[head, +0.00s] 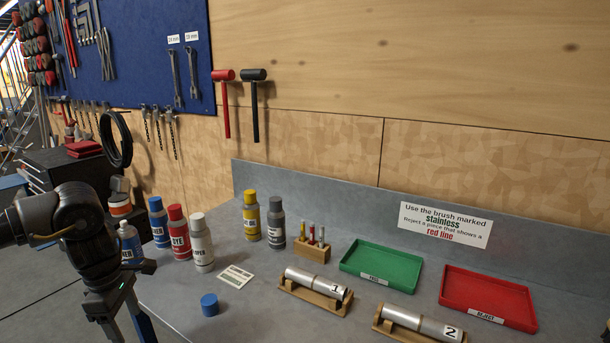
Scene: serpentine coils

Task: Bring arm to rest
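My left arm comes in from the left edge, in front of the bench's left end. My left gripper (127,325) points down past the bench edge. Its two fingers stand apart with a gap between them, and their tips are cut off or nearly so by the bottom of the picture. I see nothing held between the fingers. My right arm and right gripper are not in view. Metal cylinders marked 1 (318,284) and 2 (422,323) lie in wooden cradles on the grey bench (265,318).
Several bottles, including a red one (179,233) and a yellow one (251,216), stand near my arm. A blue cap (209,305) and a card (236,276) lie nearby. A brush block (312,251), green tray (382,265) and red tray (488,297) stand farther right.

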